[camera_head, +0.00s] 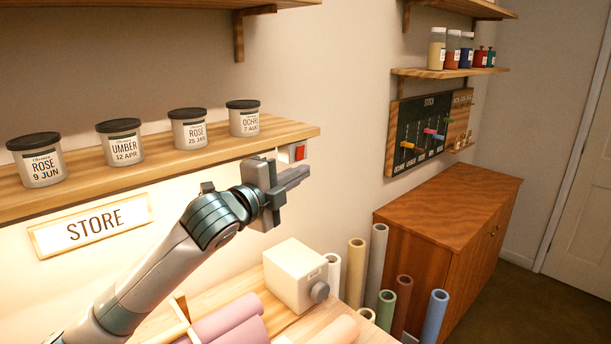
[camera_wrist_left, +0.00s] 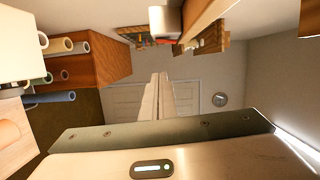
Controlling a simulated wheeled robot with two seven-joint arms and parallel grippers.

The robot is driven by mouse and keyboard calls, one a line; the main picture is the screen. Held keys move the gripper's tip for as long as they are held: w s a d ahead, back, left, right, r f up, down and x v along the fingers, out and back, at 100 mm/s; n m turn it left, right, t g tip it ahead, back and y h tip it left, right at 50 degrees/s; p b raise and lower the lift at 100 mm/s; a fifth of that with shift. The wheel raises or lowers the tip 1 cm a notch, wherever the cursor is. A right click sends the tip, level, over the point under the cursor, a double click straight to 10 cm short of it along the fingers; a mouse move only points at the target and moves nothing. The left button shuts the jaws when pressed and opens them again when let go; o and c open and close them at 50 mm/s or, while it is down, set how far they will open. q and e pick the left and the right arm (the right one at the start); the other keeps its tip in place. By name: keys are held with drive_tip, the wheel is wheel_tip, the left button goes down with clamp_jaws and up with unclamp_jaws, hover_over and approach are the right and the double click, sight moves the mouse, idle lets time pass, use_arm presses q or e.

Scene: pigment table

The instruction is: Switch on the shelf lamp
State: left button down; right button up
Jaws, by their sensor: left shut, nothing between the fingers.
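A small white switch box with a red rocker (camera_head: 299,152) sits at the right end of the store shelf (camera_head: 190,160). The wall under this shelf is brightly lit with a warm glow; the lamp itself is hidden. My left gripper (camera_head: 303,175) is shut and empty, just below the switch, with its fingers pointing right. In the left wrist view the shut fingers (camera_wrist_left: 158,96) point toward the far door, and the switch box (camera_wrist_left: 166,22) is above them, apart from them in the picture. My right gripper is not in view.
Several labelled jars (camera_head: 188,128) stand on the shelf. A STORE sign (camera_head: 92,224) hangs below. A white box with a grey knob (camera_head: 294,272) and paper rolls (camera_head: 376,262) are below right. A wooden cabinet (camera_head: 450,215) stands farther right. Open air lies right of the gripper.

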use_arm(q)
drive_tip(key=b+v, duration=0.2)
drive_tip(key=v, duration=0.3)
drive_tip(key=shift+s+a+f, duration=0.1)
drive_tip(key=shift+s+a, duration=0.05)
drive_tip(key=shift+s, duration=0.2)
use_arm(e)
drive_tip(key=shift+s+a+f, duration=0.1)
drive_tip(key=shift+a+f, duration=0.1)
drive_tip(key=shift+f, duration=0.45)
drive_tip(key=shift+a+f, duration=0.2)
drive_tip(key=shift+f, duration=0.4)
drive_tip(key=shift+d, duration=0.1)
